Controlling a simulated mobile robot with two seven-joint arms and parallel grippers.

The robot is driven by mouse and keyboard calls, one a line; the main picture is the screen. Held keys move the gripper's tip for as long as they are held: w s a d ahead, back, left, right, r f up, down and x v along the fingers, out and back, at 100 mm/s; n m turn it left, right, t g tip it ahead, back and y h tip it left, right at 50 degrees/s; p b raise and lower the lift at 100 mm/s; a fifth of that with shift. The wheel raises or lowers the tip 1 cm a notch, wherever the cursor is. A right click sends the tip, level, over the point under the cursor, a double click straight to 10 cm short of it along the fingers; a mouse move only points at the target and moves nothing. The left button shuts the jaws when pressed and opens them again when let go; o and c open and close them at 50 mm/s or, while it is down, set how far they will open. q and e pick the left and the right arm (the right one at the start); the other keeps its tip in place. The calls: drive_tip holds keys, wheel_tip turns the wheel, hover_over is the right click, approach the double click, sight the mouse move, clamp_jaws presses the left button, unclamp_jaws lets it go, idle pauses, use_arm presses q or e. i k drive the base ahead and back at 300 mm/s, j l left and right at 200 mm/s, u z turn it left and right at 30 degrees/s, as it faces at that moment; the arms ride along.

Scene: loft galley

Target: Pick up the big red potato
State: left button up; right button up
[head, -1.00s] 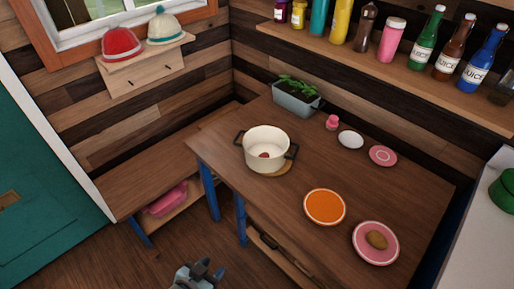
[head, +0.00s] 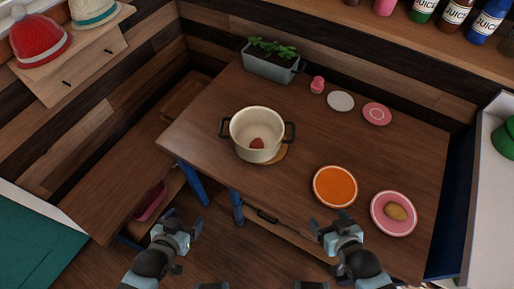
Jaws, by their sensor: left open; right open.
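A small red potato-like thing (head: 257,143) lies inside the cream pot (head: 243,122) with dark handles on the wooden table. A brown potato (head: 397,212) lies on the pink plate (head: 380,225) at the table's right front. My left gripper (head: 183,222) is open and empty, in front of the table and below left of the pot. My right gripper (head: 333,222) is open and empty, near the table's front edge below the orange plate (head: 335,201). Neither gripper touches the pot or a potato.
A round wooden mat (head: 282,153) shows under the pot. A white plate (head: 341,101), a small pink plate (head: 377,114), a pink bottle (head: 318,85) and a grey planter (head: 270,65) stand towards the back. A low bench (head: 115,170) is at the left. The table's middle right is clear.

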sight(257, 143)
drive_tip(key=j, duration=0.9)
drive_tip(key=i+j, duration=0.1)
drive_tip(key=j, duration=0.75)
drive_tip(key=k+u, duration=0.05)
